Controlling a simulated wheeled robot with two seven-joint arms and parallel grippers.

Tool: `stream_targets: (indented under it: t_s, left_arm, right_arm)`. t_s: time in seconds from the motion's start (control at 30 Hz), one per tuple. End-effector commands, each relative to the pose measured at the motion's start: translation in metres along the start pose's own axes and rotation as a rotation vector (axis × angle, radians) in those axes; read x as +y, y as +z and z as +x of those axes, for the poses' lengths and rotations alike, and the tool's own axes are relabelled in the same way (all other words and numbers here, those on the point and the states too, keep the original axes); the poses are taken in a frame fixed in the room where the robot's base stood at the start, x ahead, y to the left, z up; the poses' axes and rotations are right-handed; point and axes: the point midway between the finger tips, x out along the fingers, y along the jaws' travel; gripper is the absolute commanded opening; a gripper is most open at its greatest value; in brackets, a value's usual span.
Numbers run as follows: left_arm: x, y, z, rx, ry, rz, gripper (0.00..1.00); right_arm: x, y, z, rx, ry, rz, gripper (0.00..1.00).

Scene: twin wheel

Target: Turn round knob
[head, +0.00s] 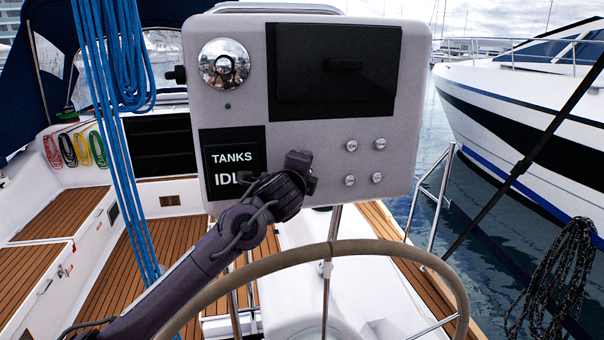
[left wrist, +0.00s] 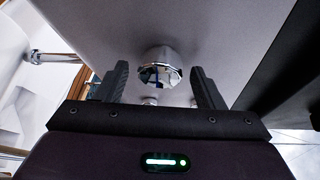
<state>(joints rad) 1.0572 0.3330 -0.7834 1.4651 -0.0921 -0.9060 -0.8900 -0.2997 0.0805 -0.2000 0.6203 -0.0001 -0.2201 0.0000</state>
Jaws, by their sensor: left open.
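A pale grey console panel (head: 300,105) stands behind the steering wheel. A large round chrome fitting (head: 222,65) sits at its upper left. Several small round chrome knobs sit at its lower right, one of them at the upper left of the group (head: 351,145). My left gripper (head: 302,172) is in front of the panel, left of these small knobs. In the left wrist view my left gripper (left wrist: 160,86) is open, and a round chrome knob (left wrist: 160,62) shows between its fingers, apart from both. I cannot tell which knob this is. My right gripper is not in view.
The steering wheel rim (head: 395,248) curves below and in front of the panel. Blue ropes (head: 108,50) hang at the left. A white boat (head: 530,100) lies at the right.

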Motion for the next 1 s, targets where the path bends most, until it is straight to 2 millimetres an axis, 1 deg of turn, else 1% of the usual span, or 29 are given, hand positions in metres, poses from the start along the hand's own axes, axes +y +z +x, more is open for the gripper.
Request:
stream_targets:
  t_s: [0.17, 0.3, 0.4, 0.5, 0.63, 1.0]
  left_arm:
    - [0.005, 0.0, -0.022, 0.0, -0.003, 0.0, 0.62]
    - [0.005, -0.001, -0.045, 0.001, -0.001, 0.001, 0.62]
    - [0.004, -0.001, -0.059, 0.001, 0.001, -0.001, 0.62]
    - [0.003, 0.0, -0.069, 0.0, 0.001, 0.0, 0.62]
    - [0.002, 0.0, -0.074, -0.001, 0.001, 0.001, 0.62]
    - [0.002, 0.0, -0.074, -0.001, 0.002, 0.001, 0.62]
  right_arm:
    - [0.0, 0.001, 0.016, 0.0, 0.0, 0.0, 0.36]
    - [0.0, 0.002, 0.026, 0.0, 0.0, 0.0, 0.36]
    - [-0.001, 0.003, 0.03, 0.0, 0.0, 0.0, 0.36]
    - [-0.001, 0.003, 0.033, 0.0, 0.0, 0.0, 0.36]
    - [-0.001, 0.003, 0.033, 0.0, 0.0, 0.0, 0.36]
    - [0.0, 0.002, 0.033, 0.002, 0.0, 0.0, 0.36]
